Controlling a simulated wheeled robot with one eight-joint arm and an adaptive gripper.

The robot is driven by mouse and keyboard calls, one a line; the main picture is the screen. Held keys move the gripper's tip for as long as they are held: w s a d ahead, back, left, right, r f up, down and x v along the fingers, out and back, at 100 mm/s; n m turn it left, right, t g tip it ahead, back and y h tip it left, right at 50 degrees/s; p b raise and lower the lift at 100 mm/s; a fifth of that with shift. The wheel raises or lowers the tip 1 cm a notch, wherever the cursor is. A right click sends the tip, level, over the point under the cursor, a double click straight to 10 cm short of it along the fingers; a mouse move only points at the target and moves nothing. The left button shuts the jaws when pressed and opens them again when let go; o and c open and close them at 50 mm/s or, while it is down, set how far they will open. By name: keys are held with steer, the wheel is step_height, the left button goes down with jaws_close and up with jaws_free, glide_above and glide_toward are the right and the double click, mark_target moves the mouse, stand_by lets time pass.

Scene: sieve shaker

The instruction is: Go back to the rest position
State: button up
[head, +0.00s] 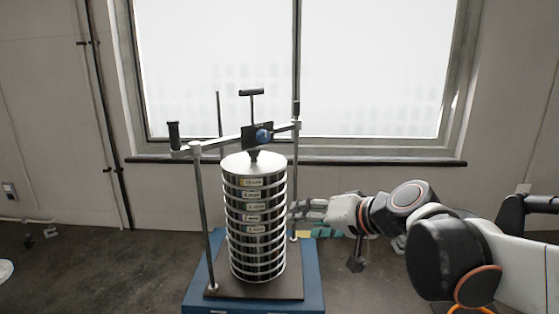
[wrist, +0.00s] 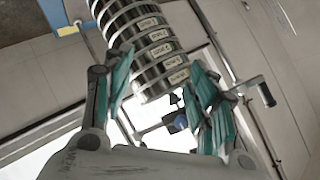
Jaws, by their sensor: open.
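A tall stack of round metal sieves (head: 254,225) with small labels stands upright on the blue-based shaker (head: 313,275) in the head view. A clamp bar with a black handle and blue knob (head: 263,136) crosses above the lid. My gripper (head: 296,210) is at the right side of the stack, fingers pointing left towards it. In the wrist view my gripper (wrist: 160,98) is open, its teal-padded fingers apart, with the stack (wrist: 150,45) showing beyond and between them. Nothing is held. The head view does not show clearly whether a fingertip touches the stack.
Upright metal rods (head: 203,220) stand around the stack. A window with a dark sill (head: 350,161) is behind.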

steer(key=s+d+f+g+h+b, duration=0.1)
steer(key=s+d+f+h+b, duration=0.3)
steer(key=s+f, duration=0.5)
steer(key=s+d+f+n+g+h+b, duration=0.1)
steer(key=s+d+f+h+b, duration=0.2)
steer(key=s+d+f, duration=0.6)
steer(key=shift+s+f+h+b, duration=0.35)
steer(key=shift+s+f+h, duration=0.05)
steer(key=shift+s+f, duration=0.45)
